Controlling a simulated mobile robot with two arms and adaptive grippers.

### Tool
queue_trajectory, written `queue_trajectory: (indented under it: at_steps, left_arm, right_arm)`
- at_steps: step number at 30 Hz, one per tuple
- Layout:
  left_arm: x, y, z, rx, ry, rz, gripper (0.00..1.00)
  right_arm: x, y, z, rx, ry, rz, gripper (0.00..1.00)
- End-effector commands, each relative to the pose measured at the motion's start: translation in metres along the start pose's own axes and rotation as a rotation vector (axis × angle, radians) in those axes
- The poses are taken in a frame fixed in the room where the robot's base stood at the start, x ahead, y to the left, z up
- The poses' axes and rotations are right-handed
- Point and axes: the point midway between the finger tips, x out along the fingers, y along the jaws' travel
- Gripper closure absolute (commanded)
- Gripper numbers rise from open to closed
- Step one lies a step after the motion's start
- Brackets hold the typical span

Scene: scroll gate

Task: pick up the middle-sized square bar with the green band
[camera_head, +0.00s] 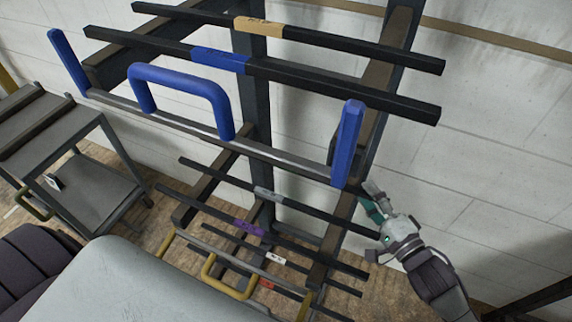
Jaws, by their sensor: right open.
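I cannot make out a green band on any bar. Dark bars on the rack carry a tan band (258,27), a blue band (220,60), a pale grey band (269,194), a purple band (248,228), a white band (271,258) and a red band (266,284). My right gripper (371,222) is open at the rack's right side, by the right end of the grey-banded bar (320,214). A teal patch shows at its fingers; I cannot tell whether it belongs to the gripper. Whether the bar end is between the fingers is unclear. My left gripper is out of view.
A gate bar with a blue handle (184,76) and blue end posts (347,143) crosses the rack above the lower bars. A yellow-handled bar (231,278) lies lower down. A grey cart (95,187) stands at left. The pale wall (490,150) is behind.

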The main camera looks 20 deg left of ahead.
Motion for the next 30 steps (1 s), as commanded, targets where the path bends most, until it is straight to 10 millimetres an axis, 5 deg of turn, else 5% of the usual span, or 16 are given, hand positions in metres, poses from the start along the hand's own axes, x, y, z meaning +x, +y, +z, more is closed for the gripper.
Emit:
queue_trajectory:
  at_steps: [2, 10, 30]
  left_arm:
    - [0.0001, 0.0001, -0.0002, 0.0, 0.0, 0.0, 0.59]
    - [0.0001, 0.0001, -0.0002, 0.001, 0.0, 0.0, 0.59]
    - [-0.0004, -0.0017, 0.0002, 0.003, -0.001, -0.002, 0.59]
  right_arm:
    - [-0.0003, 0.0001, -0.0001, 0.0, 0.0, 0.0, 0.56]
    - [-0.0005, 0.0001, -0.0002, 0.0, 0.0, 0.0, 1.0]
    - [0.0002, -0.0067, 0.0, 0.002, -0.001, -0.008, 1.0]
